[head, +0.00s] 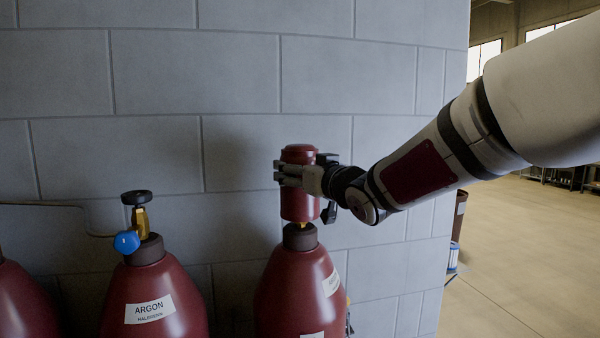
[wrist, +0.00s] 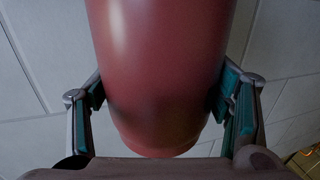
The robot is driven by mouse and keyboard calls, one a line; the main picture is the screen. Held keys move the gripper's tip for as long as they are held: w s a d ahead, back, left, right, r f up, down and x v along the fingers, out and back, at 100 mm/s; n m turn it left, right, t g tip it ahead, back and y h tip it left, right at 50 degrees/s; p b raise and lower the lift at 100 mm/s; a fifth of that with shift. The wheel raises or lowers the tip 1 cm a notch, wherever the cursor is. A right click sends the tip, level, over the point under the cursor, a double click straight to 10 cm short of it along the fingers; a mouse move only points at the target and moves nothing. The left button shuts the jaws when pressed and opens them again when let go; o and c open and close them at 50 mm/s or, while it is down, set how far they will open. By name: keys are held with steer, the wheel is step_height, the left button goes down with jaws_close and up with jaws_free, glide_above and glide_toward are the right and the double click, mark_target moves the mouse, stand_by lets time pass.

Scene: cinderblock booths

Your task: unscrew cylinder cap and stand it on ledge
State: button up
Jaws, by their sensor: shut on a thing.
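The red cylinder cap (head: 299,206) is upright above the neck of the right-hand red cylinder (head: 292,285). A bit of brass valve shows between the cap's lower edge and the dark neck collar (head: 300,237). My gripper (head: 296,173) is shut on the cap from the right, around its upper part. In the wrist view the cap (wrist: 165,60) fills the middle, with a green-padded finger (wrist: 160,100) on each side. I cannot tell if the cap still touches the valve. No ledge is clearly seen.
The argon cylinder (head: 152,290) stands to the left, with an open valve, black handwheel (head: 137,197) and blue fitting (head: 127,241). Another red cylinder (head: 20,305) is at the left edge. A block wall (head: 240,80) is close behind. Open floor (head: 520,240) lies right.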

mark_target(300, 144)
steer(key=shift+r+p, duration=1.65)
steer(key=shift+r, duration=2.4)
